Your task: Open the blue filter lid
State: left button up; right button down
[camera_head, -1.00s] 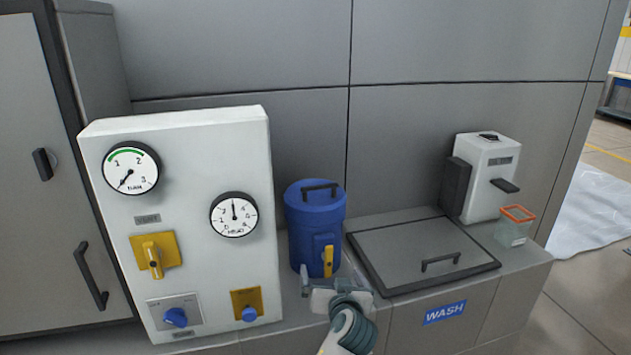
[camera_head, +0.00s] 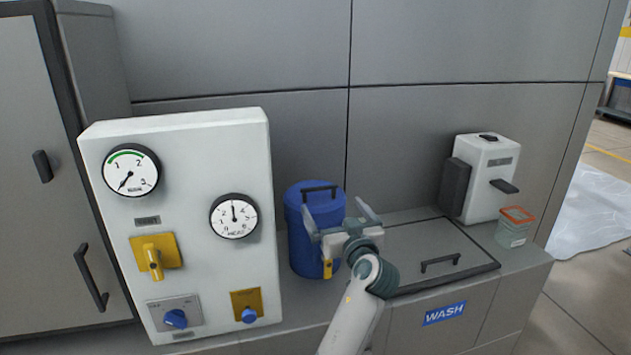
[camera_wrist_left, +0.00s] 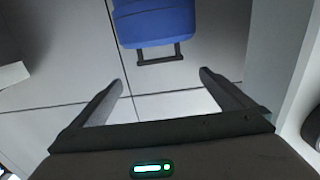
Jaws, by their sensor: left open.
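The blue filter canister stands on the counter, and its blue lid (camera_head: 322,191) is shut on top. A black bar handle (camera_head: 320,189) sits on the lid. A yellow latch (camera_head: 327,268) shows low on its front, partly behind my gripper. My left gripper (camera_head: 341,210) is open and empty, in front of the canister's right side. In the left wrist view the blue canister (camera_wrist_left: 157,22) and its black handle (camera_wrist_left: 160,55) lie beyond the open fingers (camera_wrist_left: 163,78), with a gap between. My right gripper is not in view.
A white gauge panel (camera_head: 190,280) with yellow and blue knobs stands close left of the canister. A grey wash basin cover (camera_head: 440,243) lies to the right. A white dispenser (camera_head: 490,170) and a small orange-rimmed container (camera_head: 516,228) stand further right.

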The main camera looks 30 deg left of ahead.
pick_arm(q)
jog(key=p, duration=0.5)
send_near(315, 194)
jog(key=w+a+r, duration=0.1)
jog(key=w+a, duration=0.1)
jog(key=w+a+r, duration=0.1)
jog(key=a+r, duration=0.1)
jog(key=w+a+r, duration=0.1)
jog(key=w+a, duration=0.1)
jog(key=shift+w+a+r, duration=0.25)
jog(key=shift+w+a, duration=0.1)
jog(key=shift+w+a+f, duration=0.1)
jog(key=shift+w+a, duration=0.35)
jog(key=shift+a, duration=0.05)
jog(key=c, duration=1.4)
